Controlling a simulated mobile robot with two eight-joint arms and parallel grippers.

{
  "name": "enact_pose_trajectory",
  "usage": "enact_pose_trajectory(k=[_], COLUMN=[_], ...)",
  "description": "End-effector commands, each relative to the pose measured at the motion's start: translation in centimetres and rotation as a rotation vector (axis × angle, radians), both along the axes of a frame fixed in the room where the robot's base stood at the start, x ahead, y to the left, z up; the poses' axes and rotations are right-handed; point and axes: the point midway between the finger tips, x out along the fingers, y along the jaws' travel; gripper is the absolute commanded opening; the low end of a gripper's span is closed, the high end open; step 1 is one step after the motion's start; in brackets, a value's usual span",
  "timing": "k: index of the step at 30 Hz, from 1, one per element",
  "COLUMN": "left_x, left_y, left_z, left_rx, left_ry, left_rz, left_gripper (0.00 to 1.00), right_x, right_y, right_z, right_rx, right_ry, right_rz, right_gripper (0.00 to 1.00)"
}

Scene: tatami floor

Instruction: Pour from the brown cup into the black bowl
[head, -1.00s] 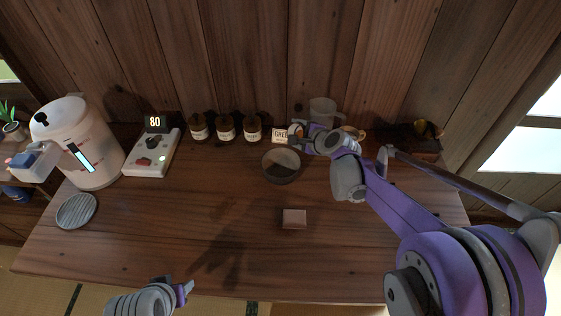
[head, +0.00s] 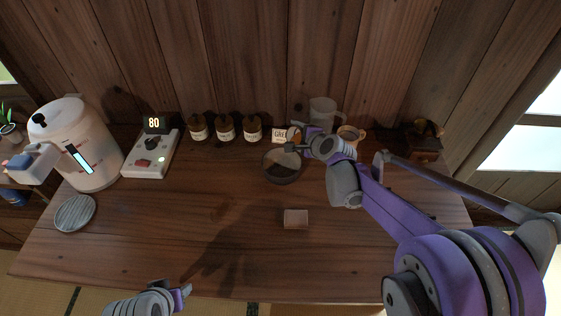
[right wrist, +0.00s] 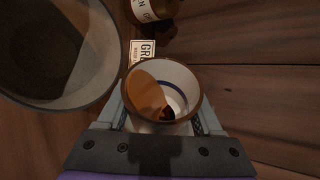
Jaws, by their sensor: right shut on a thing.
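The brown cup (right wrist: 190,78) is between the fingers of my right gripper (right wrist: 160,120), and its pale inside with a blue ring faces the right wrist camera. An orange-brown patch and a small dark patch show inside it. In the head view the right gripper (head: 304,144) is at the right rim of the black bowl (head: 283,178), largely covering the cup (head: 294,133). The bowl stands on the table, dark brown inside; it also shows at the left of the right wrist view (right wrist: 100,75). My left gripper (head: 184,292) is low at the table's front edge, its jaw opening unclear.
A small label card (head: 279,136) and several brown jars (head: 225,129) stand behind the bowl. A clear pitcher (head: 322,110) and a tan cup (head: 352,133) are behind my right gripper. A small block (head: 296,219) lies in front. A kettle (head: 85,140) stands left.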

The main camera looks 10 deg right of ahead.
Motion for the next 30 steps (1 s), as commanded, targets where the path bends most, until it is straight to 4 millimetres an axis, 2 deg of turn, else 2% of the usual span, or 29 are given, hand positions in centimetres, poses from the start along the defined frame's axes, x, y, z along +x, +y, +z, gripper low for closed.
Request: enact_pose_trajectory(k=[30], left_x=[0.02], left_y=[0.0], left_z=[0.12], left_rx=[0.0], left_ry=[0.0], left_rz=[0.0], left_gripper=[0.5], right_x=[-0.2], right_y=[-1.0], right_z=[0.56], right_rx=[-0.116], right_ry=[-0.052], right_rz=[-0.004], right_gripper=[0.06])
